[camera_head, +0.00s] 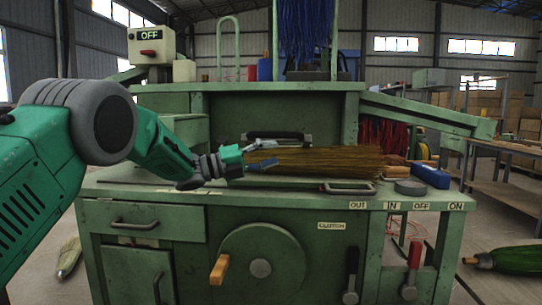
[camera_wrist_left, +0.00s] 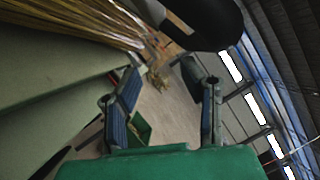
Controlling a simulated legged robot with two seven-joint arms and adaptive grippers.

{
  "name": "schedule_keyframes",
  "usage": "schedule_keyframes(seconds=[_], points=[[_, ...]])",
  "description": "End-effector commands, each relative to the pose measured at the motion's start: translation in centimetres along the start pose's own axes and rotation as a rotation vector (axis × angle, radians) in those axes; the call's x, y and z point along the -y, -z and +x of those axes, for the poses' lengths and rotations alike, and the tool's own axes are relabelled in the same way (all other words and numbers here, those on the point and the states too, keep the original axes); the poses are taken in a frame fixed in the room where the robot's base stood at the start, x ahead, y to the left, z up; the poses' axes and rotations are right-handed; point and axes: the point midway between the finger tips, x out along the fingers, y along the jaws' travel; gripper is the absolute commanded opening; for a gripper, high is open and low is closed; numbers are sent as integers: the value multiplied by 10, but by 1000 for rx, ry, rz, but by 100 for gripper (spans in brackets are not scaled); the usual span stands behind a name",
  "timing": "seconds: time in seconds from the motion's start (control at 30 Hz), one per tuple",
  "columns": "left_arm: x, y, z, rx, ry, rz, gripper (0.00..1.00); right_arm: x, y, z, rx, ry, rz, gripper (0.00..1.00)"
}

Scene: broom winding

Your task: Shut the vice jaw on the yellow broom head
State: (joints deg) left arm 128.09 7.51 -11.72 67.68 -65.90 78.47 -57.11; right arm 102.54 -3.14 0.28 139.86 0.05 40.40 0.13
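The yellow-brown broom head (camera_head: 325,160) lies flat on the green bench, its bristles pointing right. Its bristles also show in the wrist view (camera_wrist_left: 70,22) at upper left. A black handle bar (camera_head: 278,135) stands just behind its left end; a dark rounded piece (camera_wrist_left: 200,20) looms close in the wrist view, probably this bar. I cannot make out the vice jaw's faces clearly. My left gripper (camera_head: 262,155) is at the left end of the broom head. Its blue-padded fingers are spread with nothing between them in the wrist view (camera_wrist_left: 165,88). My right gripper is out of view.
Red-tipped (camera_head: 414,255) and black levers (camera_head: 351,270) stand in front. A green broom (camera_head: 515,260) lies on the floor at right.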

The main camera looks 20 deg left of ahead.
Motion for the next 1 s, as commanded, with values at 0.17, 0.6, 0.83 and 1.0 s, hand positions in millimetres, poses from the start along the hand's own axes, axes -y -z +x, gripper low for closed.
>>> schedule_keyframes(seconds=[0.17, 0.6, 0.83, 1.0], points=[[-1, 0, -7, 0, -2, -1, 36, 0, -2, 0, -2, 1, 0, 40], [-2, -2, -96, 4, 2, -3, 36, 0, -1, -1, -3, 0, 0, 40], [-2, -1, -120, 1, 2, -1, 36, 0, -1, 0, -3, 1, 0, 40], [-2, -1, -123, 1, 1, 0, 36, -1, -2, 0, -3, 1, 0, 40]])
